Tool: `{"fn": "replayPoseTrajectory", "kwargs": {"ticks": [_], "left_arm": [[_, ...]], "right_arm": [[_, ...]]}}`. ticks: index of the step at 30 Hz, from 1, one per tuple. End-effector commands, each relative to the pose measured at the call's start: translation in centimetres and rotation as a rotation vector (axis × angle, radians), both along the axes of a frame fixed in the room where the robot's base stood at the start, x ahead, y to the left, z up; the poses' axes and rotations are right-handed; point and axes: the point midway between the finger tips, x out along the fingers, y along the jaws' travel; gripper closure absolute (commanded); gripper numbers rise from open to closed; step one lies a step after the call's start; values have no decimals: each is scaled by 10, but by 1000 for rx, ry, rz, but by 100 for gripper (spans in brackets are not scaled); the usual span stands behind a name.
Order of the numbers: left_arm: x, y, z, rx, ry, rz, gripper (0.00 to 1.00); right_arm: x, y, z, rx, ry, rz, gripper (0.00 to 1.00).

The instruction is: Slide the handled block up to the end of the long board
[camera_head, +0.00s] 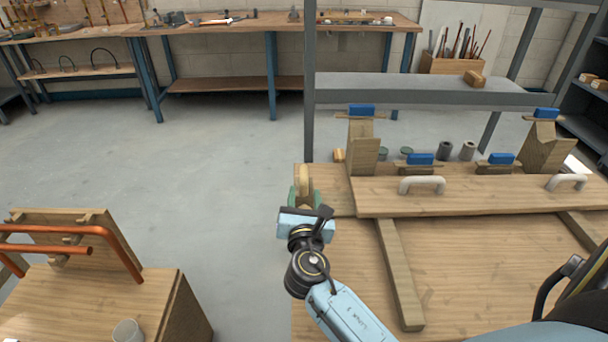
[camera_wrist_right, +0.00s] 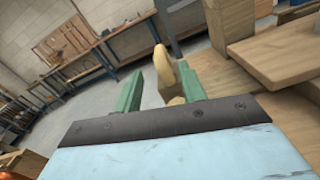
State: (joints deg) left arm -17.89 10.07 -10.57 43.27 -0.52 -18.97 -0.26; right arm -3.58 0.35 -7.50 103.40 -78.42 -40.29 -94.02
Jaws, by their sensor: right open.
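The handled block (camera_head: 303,178), pale wood with a rounded upright grip, stands at the left end of the long board (camera_head: 470,195). In the right wrist view its grip (camera_wrist_right: 162,68) shows between the green fingers, nearer the right one. My right gripper (camera_head: 304,198) is open around or just in front of the grip; contact cannot be told. The gripper hides the block's lower part. The long board lies across the workbench with two white handles and also shows in the right wrist view (camera_wrist_right: 285,45). My left gripper is out of view.
Blue-topped clamps (camera_head: 420,159) and wooden uprights (camera_head: 362,145) stand behind the board. A grey shelf frame (camera_head: 430,95) rises at the back. A wooden batten (camera_head: 400,275) lies on the workbench (camera_head: 460,280). Copper pipes (camera_head: 60,233) sit on a table at left; floor between is clear.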

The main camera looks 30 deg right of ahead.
Motion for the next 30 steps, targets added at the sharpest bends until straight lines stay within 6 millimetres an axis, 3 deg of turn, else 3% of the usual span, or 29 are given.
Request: {"fn": "replayPoseTrajectory", "kwargs": {"ticks": [6, 12, 19, 30], "left_arm": [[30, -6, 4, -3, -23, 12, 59], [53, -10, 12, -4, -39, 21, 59], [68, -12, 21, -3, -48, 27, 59], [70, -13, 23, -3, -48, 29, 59]], "right_arm": [[40, -25, -1, -1, -3, -2, 59], [64, -40, -1, 0, -1, 0, 59], [77, -48, -1, 0, 0, -1, 59], [80, -50, 0, 1, 1, -1, 59]]}}
